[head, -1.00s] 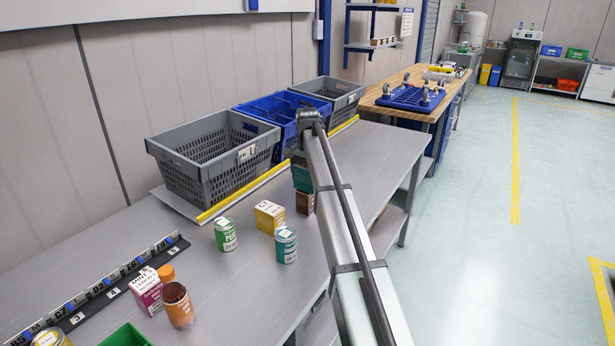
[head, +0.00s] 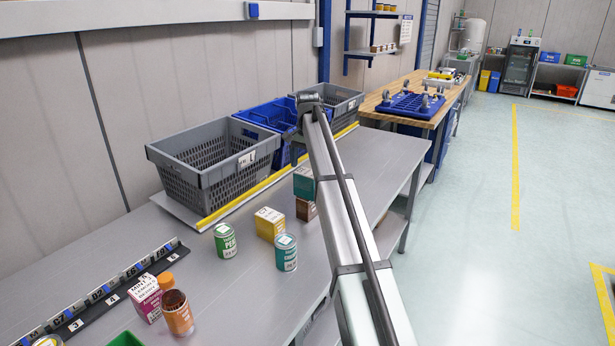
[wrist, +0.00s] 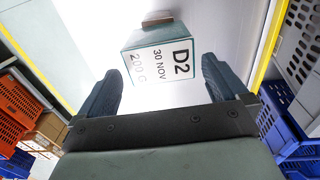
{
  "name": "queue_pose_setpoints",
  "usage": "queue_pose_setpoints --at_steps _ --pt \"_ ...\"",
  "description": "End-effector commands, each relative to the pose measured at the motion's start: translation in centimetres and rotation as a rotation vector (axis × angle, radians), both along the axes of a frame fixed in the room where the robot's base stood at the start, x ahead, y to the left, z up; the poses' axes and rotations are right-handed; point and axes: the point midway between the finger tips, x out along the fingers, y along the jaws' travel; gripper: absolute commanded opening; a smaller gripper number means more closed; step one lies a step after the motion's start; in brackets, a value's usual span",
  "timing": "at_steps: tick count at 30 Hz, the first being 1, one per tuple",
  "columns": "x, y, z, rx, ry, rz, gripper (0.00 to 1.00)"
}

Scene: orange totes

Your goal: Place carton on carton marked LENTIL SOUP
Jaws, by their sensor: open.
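A teal carton (head: 304,182) sits on top of a brown carton (head: 306,210) on the grey table, beside my arm. In the wrist view the teal carton (wrist: 163,53) shows its white top, marked D2, 30 NOV and 200 G. A bit of the brown carton (wrist: 157,18) shows past it. My gripper (wrist: 160,75) is open, its fingers apart on either side of the teal carton's near end, and not closed on it. My arm hides the gripper in the head view. I cannot read LENTIL SOUP on any carton.
A yellow carton (head: 269,224), a green can (head: 225,240) and a teal can (head: 286,253) stand nearby. A magenta carton (head: 146,299) and an orange-brown jar (head: 177,313) are nearer. Grey crates (head: 212,190) and a blue crate (head: 268,113) line the back. The table's far right is clear.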

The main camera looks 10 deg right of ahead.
Motion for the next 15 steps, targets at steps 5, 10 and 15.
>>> queue_pose_setpoints --at_steps 5,10,15 --pt "0.1 0.0 2.8 0.000 -0.001 0.000 1.00" --pt "0.0 0.0 4.3 0.000 0.000 0.000 1.00" --pt "0.0 0.0 4.7 0.000 0.001 0.000 1.00"
